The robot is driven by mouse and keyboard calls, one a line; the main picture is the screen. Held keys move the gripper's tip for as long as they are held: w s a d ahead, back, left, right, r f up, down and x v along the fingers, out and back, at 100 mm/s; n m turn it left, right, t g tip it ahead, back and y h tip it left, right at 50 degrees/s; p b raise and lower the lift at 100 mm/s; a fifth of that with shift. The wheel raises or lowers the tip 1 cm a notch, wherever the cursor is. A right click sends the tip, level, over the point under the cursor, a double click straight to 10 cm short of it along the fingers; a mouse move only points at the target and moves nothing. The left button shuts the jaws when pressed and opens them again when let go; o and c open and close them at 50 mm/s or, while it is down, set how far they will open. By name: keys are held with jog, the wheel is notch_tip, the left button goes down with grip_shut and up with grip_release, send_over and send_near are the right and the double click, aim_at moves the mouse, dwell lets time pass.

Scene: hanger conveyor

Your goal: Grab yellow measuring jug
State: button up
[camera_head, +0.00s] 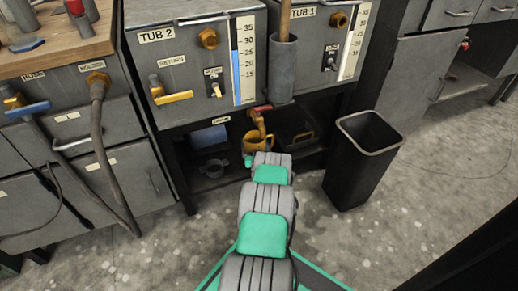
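A yellow measuring jug (257,144) shows in the head view, on the shelf opening under the tubs, below a brass tap with a red handle (262,108). My arm reaches away from me toward the shelf, and its far end overlaps the lower part of the jug in the picture. The fingers of my gripper are hidden behind the arm links. I cannot tell whether they touch the jug or hold it.
A dark open bin (362,155) stands on the floor to the right. Hoses (101,150) hang at the left.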

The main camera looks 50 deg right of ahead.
jog(key=c, duration=1.1)
